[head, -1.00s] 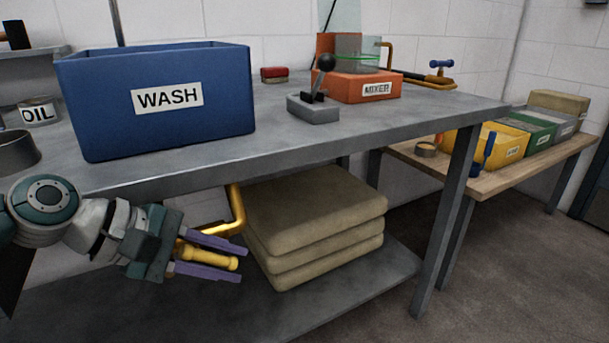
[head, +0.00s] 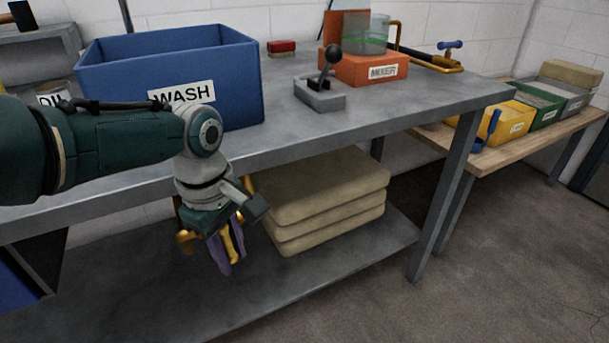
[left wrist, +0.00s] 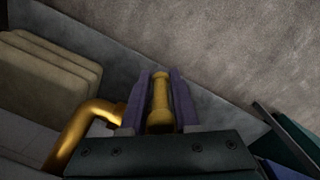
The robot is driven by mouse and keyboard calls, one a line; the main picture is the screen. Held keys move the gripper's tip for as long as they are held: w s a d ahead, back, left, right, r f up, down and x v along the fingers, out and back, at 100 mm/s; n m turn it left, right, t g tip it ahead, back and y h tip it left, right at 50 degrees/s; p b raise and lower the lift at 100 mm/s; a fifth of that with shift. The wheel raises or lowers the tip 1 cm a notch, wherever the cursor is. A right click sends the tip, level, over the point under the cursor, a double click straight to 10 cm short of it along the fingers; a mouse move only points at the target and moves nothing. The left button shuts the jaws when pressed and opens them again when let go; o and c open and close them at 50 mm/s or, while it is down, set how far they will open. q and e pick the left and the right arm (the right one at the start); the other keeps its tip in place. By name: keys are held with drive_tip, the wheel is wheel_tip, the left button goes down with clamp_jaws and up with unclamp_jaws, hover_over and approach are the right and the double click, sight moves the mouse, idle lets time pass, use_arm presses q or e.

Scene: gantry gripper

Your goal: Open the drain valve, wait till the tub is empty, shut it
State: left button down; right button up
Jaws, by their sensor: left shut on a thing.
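The blue tub labelled WASH (head: 232,98) stands on the grey workbench; its floor and any water inside are hidden. Below it, a brass drain pipe (head: 186,240) shows partly behind my left gripper; the bent pipe is clearer in the left wrist view (left wrist: 82,138). My left gripper (head: 230,262) is under the bench edge, shut on the yellow valve handle (head: 232,243), which points down in the head view. In the left wrist view the handle (left wrist: 160,105) lies between the two purple fingers. My right gripper is not in view.
Stacked tan sacks (head: 325,200) lie on the lower shelf (head: 340,262), right of my gripper. A grey lever box (head: 320,94) and an orange MIXER (head: 365,70) stand on the bench (head: 420,105). A dark blue object (head: 15,285) shows at lower left.

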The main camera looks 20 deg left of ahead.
use_arm(q)
drive_tip(key=shift+s+a+f+g+y, duration=0.15)
drive_tip(key=shift+s+a+g+y, duration=0.05)
drive_tip(key=shift+g+y, duration=0.2)
drive_tip(key=c, duration=0.8)
unclamp_jaws()
wheel_tip(320, 180, up, 10)
drive_tip(key=p, duration=0.7)
drive_tip(key=shift+w+p, duration=0.1)
drive_tip(key=shift+p, duration=0.3)
drive_tip(key=shift+d, duration=0.1)
